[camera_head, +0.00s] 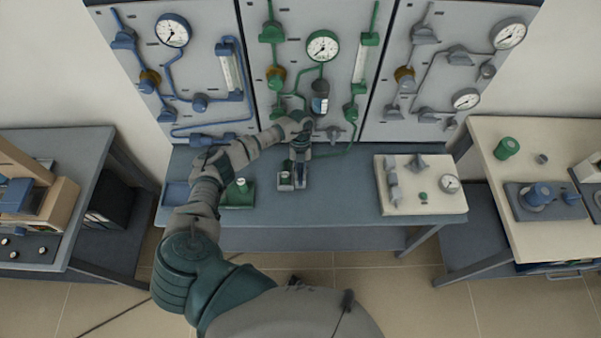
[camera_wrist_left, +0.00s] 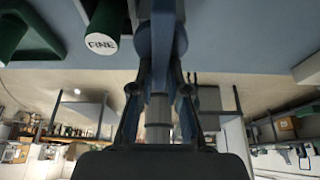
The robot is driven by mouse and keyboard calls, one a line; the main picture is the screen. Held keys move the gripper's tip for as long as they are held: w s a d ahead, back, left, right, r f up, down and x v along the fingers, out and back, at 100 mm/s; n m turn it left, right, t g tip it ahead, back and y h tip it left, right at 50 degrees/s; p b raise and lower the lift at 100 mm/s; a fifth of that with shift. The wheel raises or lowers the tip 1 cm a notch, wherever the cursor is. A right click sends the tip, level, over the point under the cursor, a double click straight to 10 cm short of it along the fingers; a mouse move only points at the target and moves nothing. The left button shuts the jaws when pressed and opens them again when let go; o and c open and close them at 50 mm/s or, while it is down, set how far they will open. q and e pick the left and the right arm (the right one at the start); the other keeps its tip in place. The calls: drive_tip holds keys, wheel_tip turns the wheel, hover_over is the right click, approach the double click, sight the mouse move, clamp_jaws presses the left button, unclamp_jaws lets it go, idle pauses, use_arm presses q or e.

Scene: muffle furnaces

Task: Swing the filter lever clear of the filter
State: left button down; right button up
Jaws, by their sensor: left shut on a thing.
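My left gripper (camera_head: 300,158) reaches over the bench from the left, pointing down beside a small grey holder (camera_head: 286,183) with a green-topped piece in it. In the left wrist view my gripper's two fingers (camera_wrist_left: 159,108) are shut on a slim blue-grey bar that looks like the filter lever (camera_wrist_left: 164,45). A green cylinder with a white cap marked "FINE" (camera_wrist_left: 101,43), seemingly the filter, is left of the lever there, apart from it. The gripper hides most of the lever in the head view. My right gripper is not in view.
A green tray (camera_head: 236,204) with a green piece is left of the holder. A cream panel (camera_head: 425,202) with grey fittings lies to the right. Gauge boards with pipes (camera_head: 322,46) stand behind. The bench (camera_head: 335,200) is bare between holder and cream panel.

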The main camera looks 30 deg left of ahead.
sight(301, 167)
use_arm(q)
drive_tip(key=c, duration=1.1)
unclamp_jaws()
drive_tip(key=shift+c, duration=0.2)
drive_tip(key=shift+r, duration=0.1)
drive_tip(key=v, duration=0.7)
drive_tip(key=shift+w+a+r, duration=0.1)
drive_tip(key=shift+r, duration=0.1)
drive_tip(key=shift+f, duration=0.1)
